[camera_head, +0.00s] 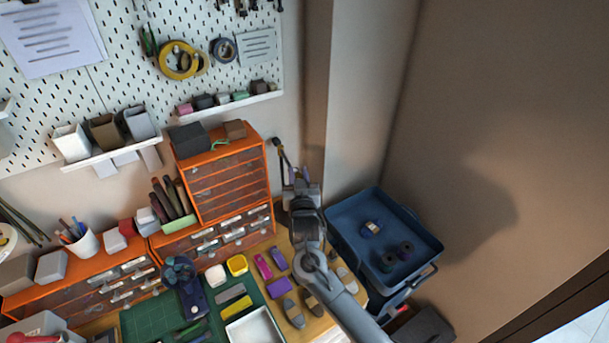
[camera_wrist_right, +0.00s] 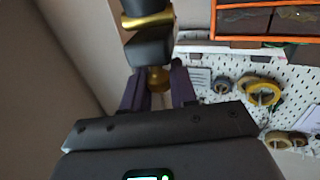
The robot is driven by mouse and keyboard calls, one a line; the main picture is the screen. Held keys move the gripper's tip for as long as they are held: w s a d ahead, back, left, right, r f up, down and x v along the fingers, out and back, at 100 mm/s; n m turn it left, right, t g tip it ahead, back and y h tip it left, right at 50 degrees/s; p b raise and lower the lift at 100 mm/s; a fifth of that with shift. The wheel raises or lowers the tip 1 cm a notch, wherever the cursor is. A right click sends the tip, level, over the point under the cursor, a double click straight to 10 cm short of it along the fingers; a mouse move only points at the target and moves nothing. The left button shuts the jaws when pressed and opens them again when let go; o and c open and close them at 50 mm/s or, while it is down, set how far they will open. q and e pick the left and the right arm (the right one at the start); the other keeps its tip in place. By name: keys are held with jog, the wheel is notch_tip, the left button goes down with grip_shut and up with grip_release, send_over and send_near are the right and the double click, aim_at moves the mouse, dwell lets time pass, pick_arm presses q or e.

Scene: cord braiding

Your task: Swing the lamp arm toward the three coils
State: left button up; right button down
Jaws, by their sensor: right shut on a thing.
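The lamp arm (camera_head: 281,152) shows in the head view as a thin dark piece beside the orange drawer cabinet, partly hidden by my right gripper (camera_head: 297,174). In the right wrist view, my right gripper (camera_wrist_right: 158,90) has its two dark purple fingers shut on a brassy part (camera_wrist_right: 158,78) of the lamp. A black block and a gold ring (camera_wrist_right: 148,22) of the lamp lie just beyond the fingertips. The three coils sit apart in the blue tray: a pale-and-blue one (camera_head: 371,228) and two dark ones (camera_head: 388,261) (camera_head: 405,250). My left gripper is not in view.
The blue tray (camera_head: 345,215) stands right of the workbench, against the brown wall. The orange drawer cabinet (camera_head: 222,175) stands close on the left of my gripper. A pegboard (camera_head: 120,75) with tapes hangs behind. Small tools and a green mat (camera_head: 145,318) cover the bench.

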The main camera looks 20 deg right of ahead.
jog(key=shift+r, duration=0.25)
jog(key=c, duration=1)
grip_release()
jog(key=shift+f, duration=0.15)
jog(key=shift+s, duration=0.5)
jog(key=v, duration=0.9)
jog(key=shift+s+a+b, duration=0.15)
jog(key=shift+s+b, duration=0.2)
